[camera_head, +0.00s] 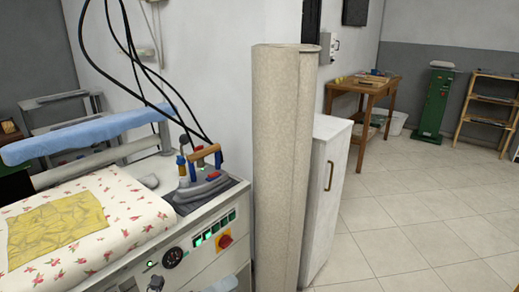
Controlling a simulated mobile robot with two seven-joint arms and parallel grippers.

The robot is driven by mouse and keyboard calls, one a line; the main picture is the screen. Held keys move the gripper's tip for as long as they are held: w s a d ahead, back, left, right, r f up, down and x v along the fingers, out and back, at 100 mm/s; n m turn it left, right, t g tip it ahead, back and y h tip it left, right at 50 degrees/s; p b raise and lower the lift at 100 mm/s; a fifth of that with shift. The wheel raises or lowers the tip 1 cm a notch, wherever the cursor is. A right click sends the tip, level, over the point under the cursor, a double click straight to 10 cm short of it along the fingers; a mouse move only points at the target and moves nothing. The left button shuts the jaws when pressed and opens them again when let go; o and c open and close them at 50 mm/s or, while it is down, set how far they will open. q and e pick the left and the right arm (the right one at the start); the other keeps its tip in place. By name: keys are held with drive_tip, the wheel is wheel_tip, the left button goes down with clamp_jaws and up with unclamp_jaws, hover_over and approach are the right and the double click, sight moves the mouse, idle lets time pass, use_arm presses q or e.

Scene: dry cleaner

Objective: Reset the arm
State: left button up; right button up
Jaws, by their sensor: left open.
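I make out neither of my grippers and no part of my arms in the head view. An iron (205,184) with an orange-brown handle rests on a dark pad at the right end of the ironing station (206,221). Dark cables hang down to it from above. A yellow cloth (58,229) lies flat on the floral-covered ironing board (128,199). A blue padded sleeve board (88,137) runs above the board's back edge.
A tall beige roll (279,169) stands upright close by, right of the station. A white cabinet (327,200) is behind it. Farther back are a wooden table (367,89), a green scale (434,102) and a wooden shelf (490,103). The tiled floor (415,215) at right is clear.

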use_arm(q)
drive_tip(key=s+a+f+n+y, duration=0.4)
drive_tip(key=s+n, duration=0.2)
drive_tip(key=n, duration=0.4)
drive_tip(key=s+a+f+n+y, duration=0.4)
drive_tip(key=s+f+n+y, duration=0.1)
drive_tip(key=n, duration=0.6)
drive_tip(key=s+a+f+n+y+p, duration=0.1)
drive_tip(key=s+a+f+n+y, duration=0.3)
drive_tip(key=s+n, duration=0.3)
drive_tip(key=f+n+y, duration=0.1)
drive_tip(key=n, duration=0.3)
drive_tip(key=shift+s+a, duration=0.35)
drive_tip(key=shift+s, duration=0.05)
